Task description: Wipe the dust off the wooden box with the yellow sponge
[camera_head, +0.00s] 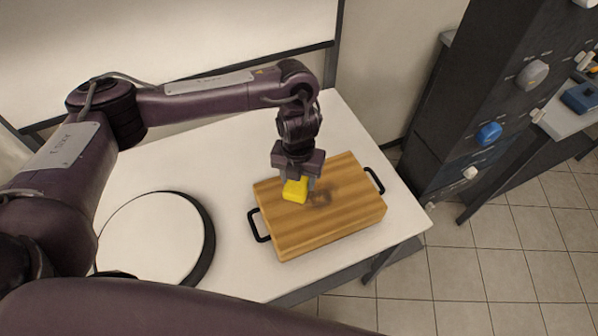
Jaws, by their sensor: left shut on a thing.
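The wooden box (340,222) lies on the white table, with a black handle at its left end and another at its right end. Dark smudges of dust (322,197) show on its top near the middle and towards the back. My left gripper (297,180) is shut on the yellow sponge (295,190) and points down over the left back part of the box top. The sponge is at or just above the wood; I cannot tell if it touches. My right gripper is not in view.
A round white disc with a black rim (155,240) lies on the white table (240,150) left of the box. A dark panel with coloured knobs (488,133) stands at the right. The table's right edge is close to the box, with tiled floor beyond.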

